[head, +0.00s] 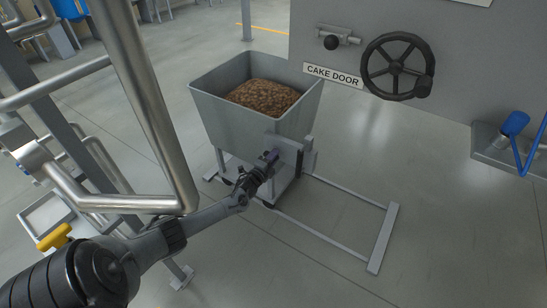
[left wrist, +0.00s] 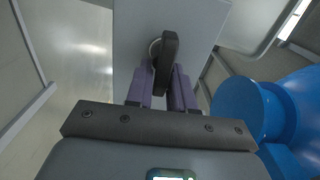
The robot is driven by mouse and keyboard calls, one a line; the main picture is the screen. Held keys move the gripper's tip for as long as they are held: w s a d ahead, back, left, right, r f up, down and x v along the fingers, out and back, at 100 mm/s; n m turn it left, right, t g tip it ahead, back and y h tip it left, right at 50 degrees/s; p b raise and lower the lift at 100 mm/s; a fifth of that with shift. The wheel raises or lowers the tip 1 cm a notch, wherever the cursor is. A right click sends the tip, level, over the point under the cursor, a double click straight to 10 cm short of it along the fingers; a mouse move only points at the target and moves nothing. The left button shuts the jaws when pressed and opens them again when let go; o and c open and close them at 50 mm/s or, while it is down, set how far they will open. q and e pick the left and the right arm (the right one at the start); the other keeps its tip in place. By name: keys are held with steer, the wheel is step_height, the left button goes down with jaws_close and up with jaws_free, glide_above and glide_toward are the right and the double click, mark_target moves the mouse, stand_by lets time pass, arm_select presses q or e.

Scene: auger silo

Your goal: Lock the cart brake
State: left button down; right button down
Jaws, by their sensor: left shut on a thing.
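The cart (head: 222,106) is a grey hopper on a frame, filled with brown crumbly material. A grey bracket (head: 309,150) stands at its near right side. My left gripper (head: 270,157) reaches up to this bracket from the lower left. In the left wrist view, a dark brake lever (left wrist: 170,52) with a round hub sits on a light grey plate (left wrist: 133,45). My left gripper (left wrist: 163,90) has its purple fingers on either side of the lever and is shut on it. In the head view the lever is too small and covered to make out. My right gripper is not in view.
A floor guide frame (head: 382,238) extends right of the cart. Behind are a black handwheel (head: 397,66) and the CAKE DOOR sign (head: 333,75). Metal pipes (head: 150,100) stand close to my left arm. A blue rounded body (left wrist: 290,110) is right of the gripper in the wrist view.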

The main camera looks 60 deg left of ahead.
arm_select(q)
steer(key=shift+m, duration=0.3)
steer(key=c, duration=1.2)
jaws_free()
steer(key=shift+o, duration=0.2)
steer(key=shift+s, duration=0.1)
steer(key=shift+s+d+p, duration=0.1)
steer(key=shift+s+p, duration=0.15)
steer(key=shift+p, duration=0.05)
steer(key=p+v, duration=0.4)
steer(key=v, duration=0.6)
steer(key=shift+s, duration=0.1)
